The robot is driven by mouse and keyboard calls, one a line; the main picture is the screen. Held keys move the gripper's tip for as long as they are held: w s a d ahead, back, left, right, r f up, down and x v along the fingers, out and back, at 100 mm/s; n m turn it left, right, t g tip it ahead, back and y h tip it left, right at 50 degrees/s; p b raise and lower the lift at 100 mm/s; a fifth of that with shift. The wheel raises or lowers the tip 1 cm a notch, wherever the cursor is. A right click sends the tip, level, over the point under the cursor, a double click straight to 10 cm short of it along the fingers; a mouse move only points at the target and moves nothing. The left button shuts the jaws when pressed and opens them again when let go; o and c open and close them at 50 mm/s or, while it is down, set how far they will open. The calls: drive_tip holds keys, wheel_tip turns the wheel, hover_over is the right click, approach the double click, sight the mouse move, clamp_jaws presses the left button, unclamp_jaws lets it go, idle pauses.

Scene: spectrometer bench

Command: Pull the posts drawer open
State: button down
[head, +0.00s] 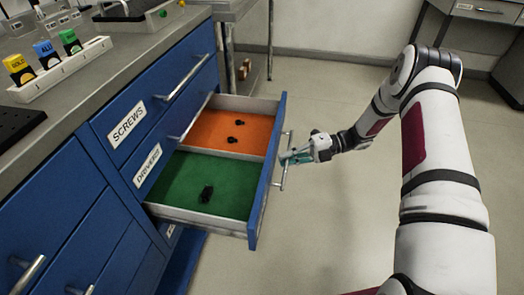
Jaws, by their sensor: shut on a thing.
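A blue-fronted drawer (268,180) stands well out from the blue cabinet, below the one labelled DRIVERS. Its front faces away, so I cannot read its label. My gripper (289,157) is shut on the drawer's upright-looking bar handle (284,172) at the outer side of the front. Inside, the drawer has an orange section (222,134) at the back and a green section (200,183) nearer, with a divider between. Small dark parts lie in both: a black piece (206,194) on the green and two on the orange.
Above it, the SCREWS drawer (150,110) and DRIVERS drawer (155,155) are closed, with bar handles. The bench top holds a white rack (62,72) with yellow, blue and green blocks. The floor (330,230) right of the open drawer is clear.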

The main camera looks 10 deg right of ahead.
drive_tip(key=s+d, duration=0.3)
drive_tip(key=d, duration=0.7)
drive_tip(key=shift+s+d, duration=0.2)
drive_tip(key=shift+s, duration=0.2)
drive_tip(key=c, duration=1.7)
unclamp_jaws()
drive_tip(key=d, duration=0.4)
drive_tip(key=d+r, duration=0.1)
drive_tip(key=d, duration=0.3)
drive_tip(key=d+r, duration=0.1)
drive_tip(key=d, duration=0.2)
drive_tip(key=shift+w+d, duration=0.35)
drive_tip(key=shift+d, duration=0.05)
